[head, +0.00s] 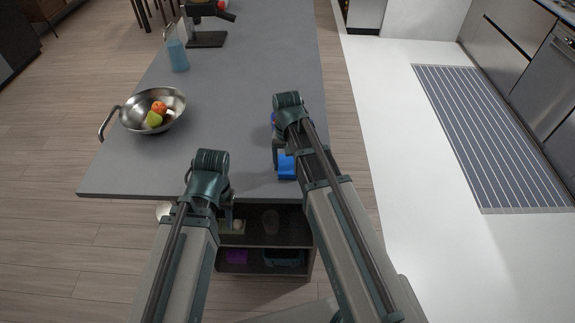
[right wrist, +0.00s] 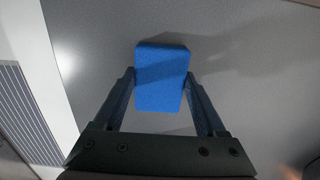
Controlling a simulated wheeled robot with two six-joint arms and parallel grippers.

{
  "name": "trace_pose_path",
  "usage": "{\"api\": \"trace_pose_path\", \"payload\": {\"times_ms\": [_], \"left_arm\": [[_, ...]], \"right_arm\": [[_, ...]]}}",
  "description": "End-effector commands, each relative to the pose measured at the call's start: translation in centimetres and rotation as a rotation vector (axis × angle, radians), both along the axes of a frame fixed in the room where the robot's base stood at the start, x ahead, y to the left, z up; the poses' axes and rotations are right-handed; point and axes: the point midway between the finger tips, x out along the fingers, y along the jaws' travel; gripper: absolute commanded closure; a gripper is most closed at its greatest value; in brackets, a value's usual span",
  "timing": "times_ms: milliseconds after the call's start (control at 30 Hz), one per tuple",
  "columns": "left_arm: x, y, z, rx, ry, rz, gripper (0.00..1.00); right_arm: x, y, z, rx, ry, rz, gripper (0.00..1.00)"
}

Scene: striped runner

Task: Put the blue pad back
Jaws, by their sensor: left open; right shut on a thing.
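The blue pad (head: 287,166) is over the near right part of the grey counter in the head view, partly hidden by my right arm. In the right wrist view the blue pad (right wrist: 161,80) sits between the two fingers of my right gripper (right wrist: 160,84), which is shut on its sides. The grey surface lies behind it, with shadows beside it; I cannot tell how far above the counter it is. In the head view my right gripper (head: 280,158) is mostly hidden by its wrist. My left gripper (head: 230,218) is open, low at the counter's front edge.
On the grey counter (head: 225,120) stand a metal bowl (head: 172,124) with fruit, a blue bottle (head: 177,55) and a dark microscope-like device (head: 206,40). A purple thing shows behind my right wrist. Below the counter is an open shelf (head: 265,240) holding several items. The counter's middle is clear.

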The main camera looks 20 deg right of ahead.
Motion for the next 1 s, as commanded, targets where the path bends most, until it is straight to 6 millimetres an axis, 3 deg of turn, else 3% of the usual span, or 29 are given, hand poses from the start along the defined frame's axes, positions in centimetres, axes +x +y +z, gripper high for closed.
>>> {"api": "trace_pose_path", "payload": {"times_ms": [100, 133, 267, 667, 1000], "left_arm": [[0.0, 0.0, -0.2, 0.0, 0.0, 0.0, 0.57], [0.0, 0.0, -0.2, 0.0, 0.0, 0.0, 0.57], [0.0, 0.0, -0.1, 0.0, 0.0, 0.0, 0.57], [0.0, 0.0, 0.4, 0.0, 0.0, 0.0, 0.57], [0.0, 0.0, 3.8, 0.0, 0.0, 0.0, 0.57]], "right_arm": [[0.0, 0.0, -0.2, 0.0, 0.0, 0.0, 0.71], [0.0, 0.0, -0.2, 0.0, 0.0, 0.0, 0.25], [0.0, 0.0, -0.1, 0.0, 0.0, 0.0, 0.01], [0.0, 0.0, 0.4, 0.0, 0.0, 0.0, 0.0], [0.2, 0.0, 3.8, 0.0, 0.0, 0.0, 0.0]]}}
